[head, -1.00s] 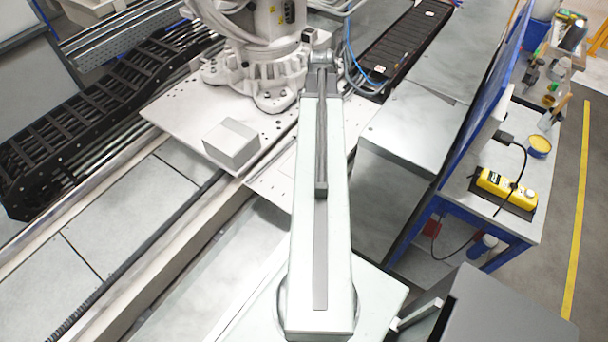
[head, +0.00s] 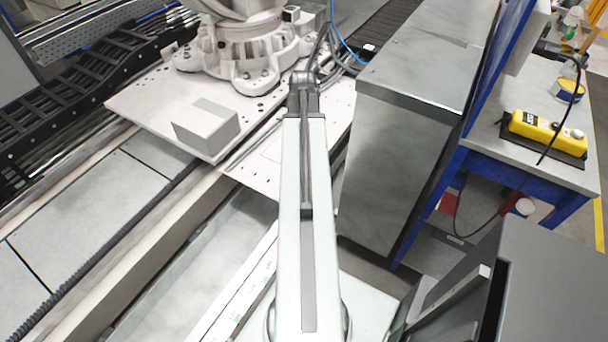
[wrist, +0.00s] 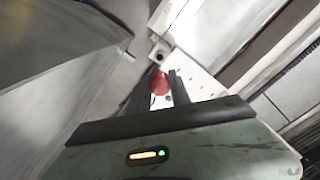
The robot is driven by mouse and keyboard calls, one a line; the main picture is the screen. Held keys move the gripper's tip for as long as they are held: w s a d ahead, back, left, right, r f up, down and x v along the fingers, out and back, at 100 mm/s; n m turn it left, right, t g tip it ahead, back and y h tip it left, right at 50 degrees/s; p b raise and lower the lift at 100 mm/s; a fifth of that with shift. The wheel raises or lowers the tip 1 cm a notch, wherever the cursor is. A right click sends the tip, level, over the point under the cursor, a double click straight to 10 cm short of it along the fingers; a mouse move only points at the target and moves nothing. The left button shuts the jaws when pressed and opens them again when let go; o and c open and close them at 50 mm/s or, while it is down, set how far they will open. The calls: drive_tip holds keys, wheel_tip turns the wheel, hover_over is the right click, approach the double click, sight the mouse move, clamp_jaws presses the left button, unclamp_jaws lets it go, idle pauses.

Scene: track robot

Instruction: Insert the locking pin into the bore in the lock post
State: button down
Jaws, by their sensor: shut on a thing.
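My gripper (wrist: 161,86) shows in the wrist view, its dark fingers shut on the red end of the locking pin (wrist: 160,83). The rest of the pin is hidden or too small to make out. Just beyond the red end is a small grey block with a dark round hole, which looks like the lock post (wrist: 158,52). A gap seems to lie between them, and I cannot see the pin in the hole. In the head view, a small dark-topped block (head: 290,14) stands beyond my arm's end, perhaps the same post. My gripper's fingers cannot be made out there.
A white machine base (head: 245,55) stands on a pale plate (head: 160,105) with a grey box (head: 206,127) on it. A tall grey cabinet (head: 395,150) stands close on the right of my arm. A blue-framed bench (head: 560,165) carries a yellow control box (head: 545,132).

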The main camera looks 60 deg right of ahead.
drive_tip(key=shift+n, duration=0.5)
wheel_tip(320, 180, down, 4)
drive_tip(key=shift+f+b, duration=0.2)
drive_tip(key=shift+b, duration=0.9)
drive_tip(key=shift+r, duration=0.15)
drive_tip(key=shift+s+a, duration=0.1)
wheel_tip(320, 180, down, 6)
drive_tip(key=b, duration=0.5)
drive_tip(key=shift+b, duration=0.35)
drive_tip(key=shift+f+b, duration=1.65)
drive_tip(key=c, duration=1.1)
unclamp_jaws()
drive_tip(key=shift+r, duration=0.1)
